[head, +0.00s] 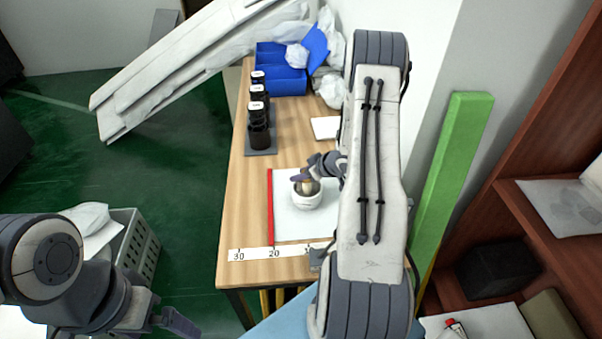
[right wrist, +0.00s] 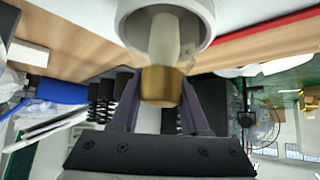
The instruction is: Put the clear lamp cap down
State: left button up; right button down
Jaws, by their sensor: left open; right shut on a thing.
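The clear lamp cap (right wrist: 165,48) has a translucent body and a brass-coloured end. My right gripper (head: 308,176) is shut on its brass end, with one finger on each side in the right wrist view (right wrist: 161,100). The translucent part reaches into the opening of a round white cup-like holder (right wrist: 133,28). I cannot tell whether it touches the bottom. The holder (head: 306,201) stands on a white sheet (head: 285,225) in the head view. My left gripper (head: 178,322) is open and empty at the lower left, away from the table.
Black bottles (head: 259,125) stand in a row on a grey tray at the table's left edge. A blue box (head: 280,82) and plastic bags are at the back. A red strip (head: 270,205) and a ruler strip (head: 262,254) edge the sheet. A green post (head: 455,170) stands right.

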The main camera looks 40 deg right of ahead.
jog(key=shift+c, duration=2)
grip_release()
jog(key=shift+r, duration=0.15)
jog(key=p+v, duration=0.2)
jog(key=v, duration=1.1)
jog(key=w+a+r+n+g+h, duration=0.1)
jog(key=w+a+r+h, duration=0.2)
jog(key=a, duration=0.6)
jog(key=w+a+r+n+g, duration=0.1)
jog(key=w+a+r, duration=0.2)
jog(key=a+r, duration=0.4)
jog(key=s+a+r+g, duration=0.25)
jog(key=s+a, duration=0.75)
jog(key=a, duration=0.5)
jog(key=s+a+n+g+y, duration=0.1)
jog(key=s+a+g, duration=0.1)
jog(key=s, duration=0.5)
jog(key=s+a+n+g+y, duration=0.1)
jog(key=s+a+g, duration=0.1)
jog(key=s+a, duration=0.3)
jog(key=s, duration=0.3)
jog(key=shift+s+a+r+n, duration=0.2)
jog(key=shift+s+n, duration=0.05)
jog(key=shift+n, duration=0.15)
